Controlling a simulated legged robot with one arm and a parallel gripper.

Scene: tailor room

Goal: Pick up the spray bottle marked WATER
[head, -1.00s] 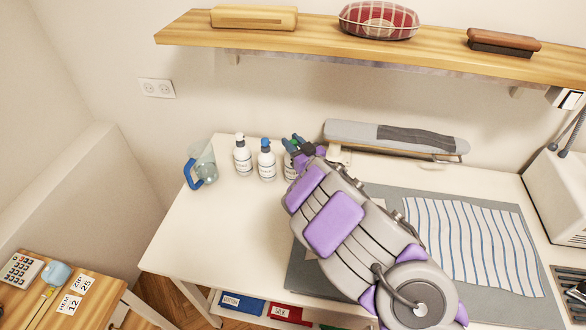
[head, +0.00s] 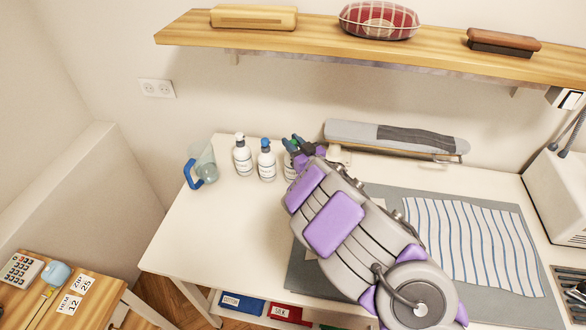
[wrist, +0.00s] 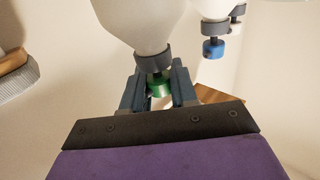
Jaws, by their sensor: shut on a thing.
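Three white spray bottles stand in a row at the back of the white table. In the wrist view, the fingers of my gripper (wrist: 159,90) are shut on the green top (wrist: 159,86), just below the grey collar in that picture. The blue top (wrist: 213,48) shows to the right, apart from my fingers.
A clear jug with a blue handle (head: 203,165) stands left of the bottles. A small ironing board (head: 350,135) is behind to the right. A grey mat (head: 375,278) with striped cloth (head: 470,245) lies at right. A wooden shelf (head: 420,50) hangs above.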

